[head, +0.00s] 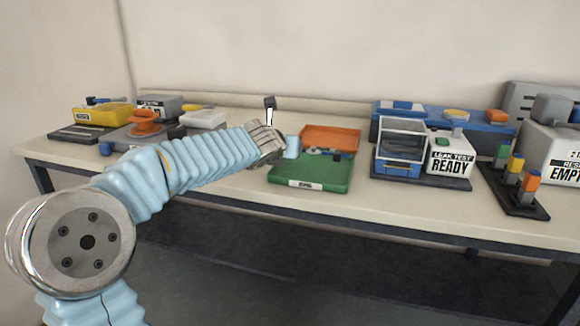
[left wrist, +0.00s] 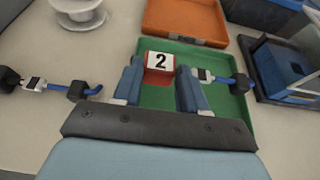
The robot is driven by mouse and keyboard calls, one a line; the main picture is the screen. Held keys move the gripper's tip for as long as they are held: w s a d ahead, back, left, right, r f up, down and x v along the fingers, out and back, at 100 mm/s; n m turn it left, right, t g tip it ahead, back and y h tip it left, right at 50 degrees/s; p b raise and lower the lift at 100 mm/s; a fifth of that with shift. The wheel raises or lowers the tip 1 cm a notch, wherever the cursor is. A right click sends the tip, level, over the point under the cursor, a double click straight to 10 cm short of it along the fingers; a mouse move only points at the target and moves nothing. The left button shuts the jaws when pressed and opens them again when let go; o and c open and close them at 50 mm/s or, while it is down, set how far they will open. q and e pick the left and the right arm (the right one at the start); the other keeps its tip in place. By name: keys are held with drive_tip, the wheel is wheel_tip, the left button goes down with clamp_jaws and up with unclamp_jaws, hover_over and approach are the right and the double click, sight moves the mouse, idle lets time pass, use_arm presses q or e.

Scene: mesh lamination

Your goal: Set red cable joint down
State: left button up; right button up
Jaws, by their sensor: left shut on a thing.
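My left gripper (left wrist: 161,75) is shut on a red cable joint (left wrist: 160,66) with a white face marked "2", seen between the fingers in the left wrist view. Blue cable pieces with white and black ends show on the left (left wrist: 52,86) and right (left wrist: 225,80) of the fingers; how they join the red joint is hidden. In the head view my left gripper (head: 291,147) is over the left edge of the green tray (head: 310,178), and the red joint cannot be made out there. The height of the joint above the tray is unclear. My right gripper is not in view.
An orange tray (head: 331,138) lies behind the green one. A clear-topped blue box (head: 402,150) beside a white "LEAK TEST READY" box (head: 450,153) stands to the right. Bare table (head: 235,180) shows in front.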

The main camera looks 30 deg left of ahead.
use_arm(q)
drive_tip(key=f, duration=0.1)
drive_tip(key=f+b, duration=0.2)
drive_tip(key=shift+w+d+f, duration=0.15)
drive_tip(key=shift+w+f, duration=0.1)
drive_tip(key=shift+f, duration=0.15)
drive_tip(key=o, duration=0.8)
drive_tip(key=shift+r, duration=0.1)
drive_tip(key=p+v, duration=0.3)
drive_tip(key=v, duration=0.9)
